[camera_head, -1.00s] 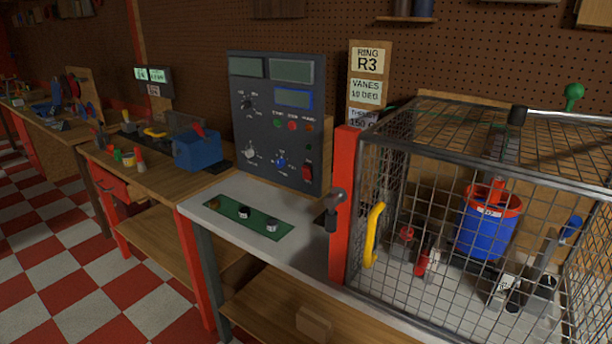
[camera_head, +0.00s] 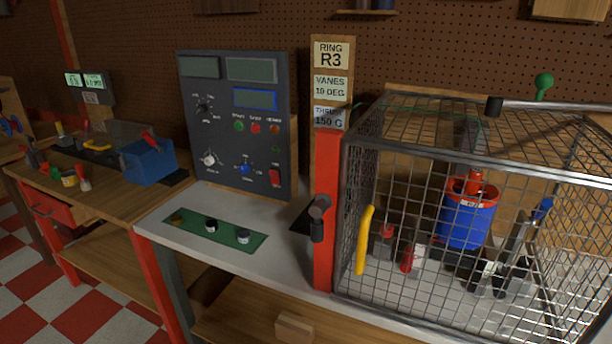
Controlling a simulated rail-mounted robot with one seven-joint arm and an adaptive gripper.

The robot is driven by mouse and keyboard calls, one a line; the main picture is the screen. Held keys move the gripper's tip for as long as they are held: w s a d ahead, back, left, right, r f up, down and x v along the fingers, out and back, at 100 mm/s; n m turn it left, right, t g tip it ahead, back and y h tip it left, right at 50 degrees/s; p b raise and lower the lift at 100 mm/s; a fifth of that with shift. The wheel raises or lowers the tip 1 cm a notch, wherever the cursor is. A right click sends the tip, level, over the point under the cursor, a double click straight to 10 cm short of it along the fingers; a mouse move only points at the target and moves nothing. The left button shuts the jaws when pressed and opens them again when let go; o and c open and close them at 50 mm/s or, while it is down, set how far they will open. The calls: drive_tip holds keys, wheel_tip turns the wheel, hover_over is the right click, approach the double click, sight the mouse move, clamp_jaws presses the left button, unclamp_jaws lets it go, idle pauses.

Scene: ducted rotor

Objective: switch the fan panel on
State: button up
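The fan panel (camera_head: 222,140) is a dark grey upright board at the back of the white bench. It has two grey-green screens at the top and a blue-framed screen (camera_head: 255,98) below them; none shows readable text. My gripper is not in view.
A wire cage (camera_head: 480,150) with a yellow handle (camera_head: 364,240) covers a blue rotor duct (camera_head: 467,217) at right. A red post (camera_head: 325,210) with a dark lever (camera_head: 318,215) stands beside it. A green mat (camera_head: 205,232) with small knobs lies before the panel.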

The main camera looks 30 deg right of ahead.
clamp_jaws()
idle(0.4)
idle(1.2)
